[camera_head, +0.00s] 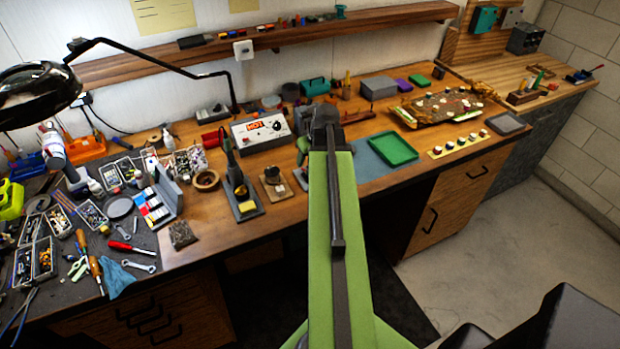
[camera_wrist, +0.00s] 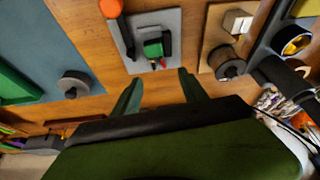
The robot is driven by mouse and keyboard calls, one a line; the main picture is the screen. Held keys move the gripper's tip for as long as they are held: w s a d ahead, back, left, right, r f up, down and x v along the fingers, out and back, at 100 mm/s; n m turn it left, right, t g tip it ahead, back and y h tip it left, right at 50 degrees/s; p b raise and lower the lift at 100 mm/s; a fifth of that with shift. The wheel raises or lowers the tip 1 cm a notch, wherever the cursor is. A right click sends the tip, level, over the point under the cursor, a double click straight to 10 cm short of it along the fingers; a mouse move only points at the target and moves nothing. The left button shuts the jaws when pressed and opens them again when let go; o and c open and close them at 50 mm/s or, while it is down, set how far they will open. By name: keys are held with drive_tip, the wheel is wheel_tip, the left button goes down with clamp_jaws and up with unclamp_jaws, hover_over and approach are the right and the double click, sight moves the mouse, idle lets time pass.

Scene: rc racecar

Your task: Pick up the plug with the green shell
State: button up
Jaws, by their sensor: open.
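In the wrist view, a small plug with a green shell (camera_wrist: 153,48) lies on a grey plate (camera_wrist: 172,22). It has a dark part, and thin red and yellow ends point toward my gripper. My gripper (camera_wrist: 160,77) is open, with its two green fingers spread and nothing between them. The plug appears just ahead of the gap between the fingertips; the height between them is hard to tell. In the head view my green arm reaches over the bench and hides the plug and my fingers.
An orange-capped item (camera_wrist: 110,7) stands beside the plate. A wooden block with a dark cylinder (camera_wrist: 226,62) is on the other side. A green tray (camera_head: 394,149) lies on a blue-grey mat right of my arm. A soldering iron stand (camera_head: 244,202) stands to the left.

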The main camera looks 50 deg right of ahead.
sight(306, 168)
drive_tip(key=b+x, duration=0.5)
drive_tip(key=shift+s+f, duration=0.15)
drive_tip(key=shift+f, duration=0.15)
drive_tip(key=shift+r, duration=0.2)
clamp_jaws()
